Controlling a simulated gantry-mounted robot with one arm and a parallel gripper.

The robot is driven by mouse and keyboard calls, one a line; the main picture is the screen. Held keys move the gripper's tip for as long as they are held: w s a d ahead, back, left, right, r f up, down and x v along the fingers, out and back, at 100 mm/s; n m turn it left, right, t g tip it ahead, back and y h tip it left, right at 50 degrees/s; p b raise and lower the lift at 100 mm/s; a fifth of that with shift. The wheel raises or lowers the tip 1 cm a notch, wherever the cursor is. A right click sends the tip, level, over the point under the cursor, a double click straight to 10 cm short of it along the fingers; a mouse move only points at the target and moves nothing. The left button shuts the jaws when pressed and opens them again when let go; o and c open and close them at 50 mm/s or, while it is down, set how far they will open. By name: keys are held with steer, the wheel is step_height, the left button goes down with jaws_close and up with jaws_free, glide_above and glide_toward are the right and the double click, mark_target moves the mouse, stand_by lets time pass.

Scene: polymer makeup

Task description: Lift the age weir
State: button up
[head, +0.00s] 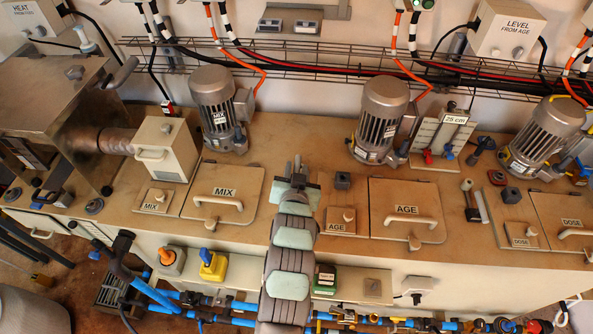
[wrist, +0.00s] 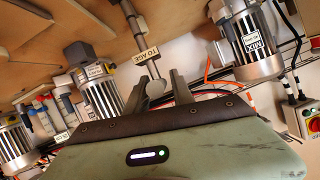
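In the wrist view a grey rod with a tag reading "TO AGE" (wrist: 146,53) ends in a pale rounded knob (wrist: 155,87). I take this to be the age weir's handle. My gripper (wrist: 161,76) has its two dark fingers apart, one on each side of the knob; a gap seems to show beside it, and firm contact cannot be made out. In the head view my gripper (head: 296,168) is over the bench top between the MIX lid and the AGE lid. My arm hides the rod there, and the weir's lower part is not visible.
The MIX lid (head: 223,208) lies left of my arm and the AGE lid (head: 407,225) right. A small AGE plate with a knob (head: 348,215) and a dark block (head: 343,180) stand close on the right. Motors (head: 381,120) and a wire cable tray (head: 300,58) line the back.

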steer(key=shift+o, duration=0.8)
steer(key=shift+f, duration=0.1)
steer(key=p+v, duration=0.4)
steer(key=v, duration=0.7)
steer(key=shift+p, duration=0.4)
steer(key=shift+w, duration=0.1)
